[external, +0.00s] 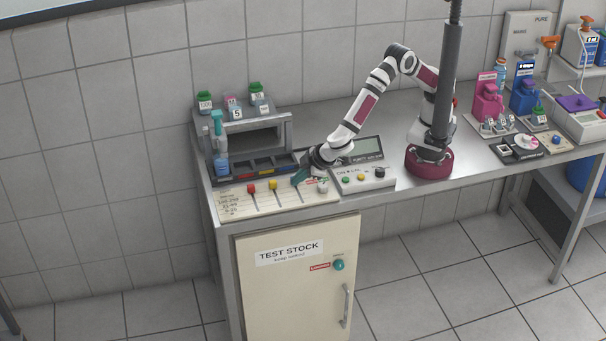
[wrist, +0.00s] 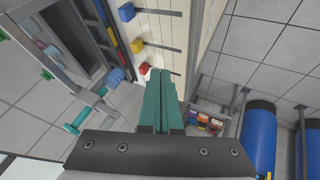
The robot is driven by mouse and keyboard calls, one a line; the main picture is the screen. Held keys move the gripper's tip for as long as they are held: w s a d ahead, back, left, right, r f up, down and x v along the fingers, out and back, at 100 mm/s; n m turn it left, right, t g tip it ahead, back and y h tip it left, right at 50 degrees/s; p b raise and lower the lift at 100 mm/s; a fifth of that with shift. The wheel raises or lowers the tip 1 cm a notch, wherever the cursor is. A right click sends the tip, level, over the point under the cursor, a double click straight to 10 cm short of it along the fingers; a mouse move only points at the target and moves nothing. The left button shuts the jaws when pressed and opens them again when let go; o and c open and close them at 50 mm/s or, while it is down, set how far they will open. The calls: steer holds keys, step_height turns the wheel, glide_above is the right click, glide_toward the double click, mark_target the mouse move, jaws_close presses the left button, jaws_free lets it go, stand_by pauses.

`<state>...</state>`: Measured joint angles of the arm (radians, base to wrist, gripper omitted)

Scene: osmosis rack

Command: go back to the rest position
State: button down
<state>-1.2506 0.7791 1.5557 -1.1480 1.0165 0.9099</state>
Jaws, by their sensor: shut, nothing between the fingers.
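My gripper (external: 298,180) is low over the right part of the slider panel (external: 232,205) at the bench's left end. In the wrist view, its two teal fingers (wrist: 160,76) are together with nothing between them. The panel carries a red knob (external: 251,188) and a yellow knob (external: 272,185). The wrist view shows the blue knob (wrist: 126,12), the yellow knob (wrist: 137,45) and the red knob (wrist: 145,68) in a row. The fingertips look close to the red knob there, but I cannot tell whether they touch. In the external view the blue knob is hidden by my gripper.
A grey rack (external: 286,135) with bottles on top stands behind the panel. A control box (external: 362,181) with coloured buttons and a display lies right of my gripper. The bench top (external: 330,115) behind my arm is clear.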

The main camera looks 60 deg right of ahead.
steer(key=w+d+r+m+g+h, duration=0.1)
steer(key=d+r+m+g, duration=0.3)
steer(key=d, duration=1)
steer(key=w+d+r+m+g+h, duration=0.1)
steer(key=d+r+m, duration=0.2)
steer(key=d+r, duration=0.75)
steer(key=s+d+f+m+g+y, duration=0.2)
steer(key=s+d+m+y, duration=0.2)
steer(key=s+d, duration=1)
steer(key=s+m, duration=0.2)
steer(key=s, duration=0.1)
steer(key=shift+f+g+y, duration=0.3)
steer(key=shift+f, duration=0.05)
